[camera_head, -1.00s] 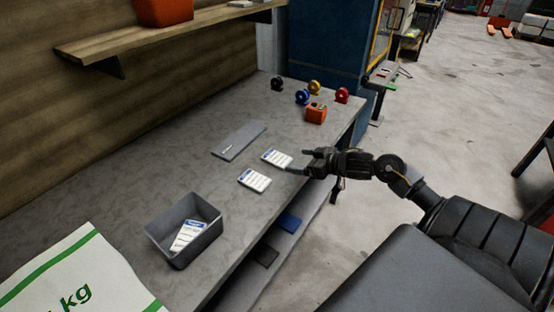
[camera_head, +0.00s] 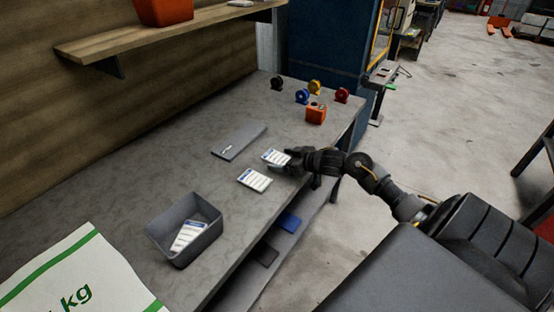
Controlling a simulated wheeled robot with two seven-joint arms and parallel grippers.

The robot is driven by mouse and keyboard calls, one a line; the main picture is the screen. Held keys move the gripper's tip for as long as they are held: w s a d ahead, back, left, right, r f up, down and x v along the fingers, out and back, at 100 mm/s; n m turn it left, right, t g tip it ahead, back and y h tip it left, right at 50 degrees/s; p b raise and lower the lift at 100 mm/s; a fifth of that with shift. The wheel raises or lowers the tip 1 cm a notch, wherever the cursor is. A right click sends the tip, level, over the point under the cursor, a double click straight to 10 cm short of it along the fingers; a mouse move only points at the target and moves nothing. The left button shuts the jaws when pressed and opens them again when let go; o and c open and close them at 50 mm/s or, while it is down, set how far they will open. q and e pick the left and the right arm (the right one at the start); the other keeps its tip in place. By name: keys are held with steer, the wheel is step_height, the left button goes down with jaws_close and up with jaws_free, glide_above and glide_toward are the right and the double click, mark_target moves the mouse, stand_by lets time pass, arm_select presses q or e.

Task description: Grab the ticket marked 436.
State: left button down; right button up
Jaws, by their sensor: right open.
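Two white tickets with blue headers lie on the grey bench. The farther ticket (camera_head: 273,157) is close to the bench's right edge, and the nearer ticket (camera_head: 254,179) lies just below and left of it. More tickets (camera_head: 187,236) lie in a grey bin (camera_head: 165,246). The numbers are too small to read, so I cannot tell which is 436. My right gripper (camera_head: 289,161) is open at the right end of the farther ticket, its fingers around or just over that edge; I cannot tell whether they touch it. My left gripper is not in view.
A grey clipboard-like plate (camera_head: 239,142) lies behind the tickets. Several tape rolls and an orange block (camera_head: 316,113) stand at the bench's far end. A white sack (camera_head: 80,275) is at the lower left. A wooden shelf (camera_head: 170,35) overhangs the back.

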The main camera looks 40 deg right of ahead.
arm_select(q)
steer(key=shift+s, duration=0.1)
arm_select(e)
steer(key=c, duration=1.1)
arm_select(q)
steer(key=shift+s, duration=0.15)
arm_select(e)
steer(key=shift+r, duration=0.15)
